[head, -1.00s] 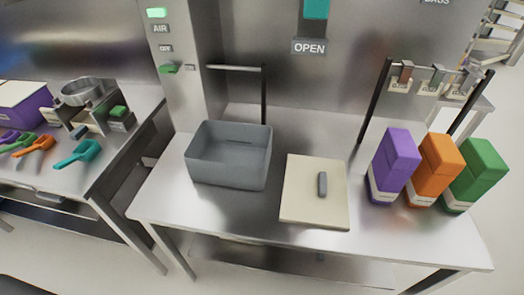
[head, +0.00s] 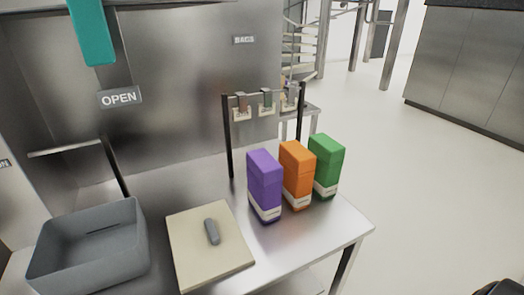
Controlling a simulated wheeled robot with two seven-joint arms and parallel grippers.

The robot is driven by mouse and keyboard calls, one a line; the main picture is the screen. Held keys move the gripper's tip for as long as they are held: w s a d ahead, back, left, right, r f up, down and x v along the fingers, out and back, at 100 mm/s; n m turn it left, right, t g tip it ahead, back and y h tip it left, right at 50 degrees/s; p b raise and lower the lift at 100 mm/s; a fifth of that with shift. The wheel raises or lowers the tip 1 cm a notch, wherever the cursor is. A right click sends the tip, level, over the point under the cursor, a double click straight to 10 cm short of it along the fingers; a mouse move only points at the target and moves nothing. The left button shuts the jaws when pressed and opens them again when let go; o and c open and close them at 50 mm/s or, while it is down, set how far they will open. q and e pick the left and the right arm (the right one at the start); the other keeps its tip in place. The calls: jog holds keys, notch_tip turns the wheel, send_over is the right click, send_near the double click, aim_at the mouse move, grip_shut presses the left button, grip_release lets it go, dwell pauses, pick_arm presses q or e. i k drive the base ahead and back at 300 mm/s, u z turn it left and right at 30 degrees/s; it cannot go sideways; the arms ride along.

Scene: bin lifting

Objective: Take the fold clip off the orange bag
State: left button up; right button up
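The orange bag (head: 297,175) stands upright on the steel table, between the purple bag (head: 265,186) and the green bag (head: 326,165). It has a folded-looking top and a pale band near its base. I cannot make out a separate fold clip on it at this size. A small grey elongated object (head: 212,231) lies on the cream board (head: 188,262); I cannot tell what it is.
A grey open bin (head: 90,262) stands at the left. A dark-posted rack (head: 229,140) with several hanging tagged pieces (head: 266,100) stands behind the bags. The tabletop (head: 318,228) in front of the bags is bare. Open floor lies to the right.

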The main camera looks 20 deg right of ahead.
aim_at(297, 189)
jog(key=u, duration=3.1)
jog(key=k, duration=2.75)
jog(key=z, duration=1.95)
